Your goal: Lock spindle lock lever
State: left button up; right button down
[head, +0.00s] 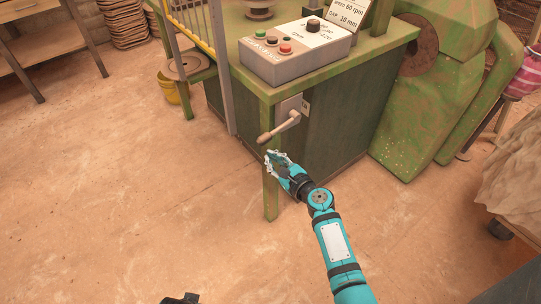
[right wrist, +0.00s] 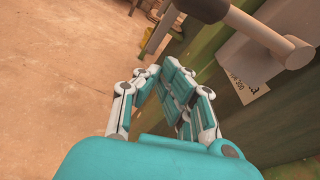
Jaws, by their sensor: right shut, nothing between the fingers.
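The spindle lock lever (head: 279,128) is a grey arm with a tan knob, on a light plate on the green machine's front. In the head view it slants down to the left from its pivot. My right gripper (head: 272,156) is just below the knob, shut and empty, with a gap between them. In the right wrist view the lever (right wrist: 258,30) crosses the upper right, its knob cut by the top edge. The shut fingers (right wrist: 158,74) are below and left of the knob.
A control box (head: 295,52) with buttons and a dial sits on the machine top. A green table leg (head: 270,195) stands close to the gripper. A yellow bucket (head: 171,88) is at the left. The floor (head: 110,190) at left is clear.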

pick_arm(q)
jog(key=s+f+p, duration=0.2)
jog(key=s+f, duration=0.1)
jog(key=f, duration=0.3)
jog(key=shift+s+a, duration=0.25)
jog(key=shift+s, duration=0.15)
pick_arm(e)
jog(key=v, duration=0.8)
jog(key=shift+s+d+r, duration=0.2)
jog(key=shift+s, duration=0.05)
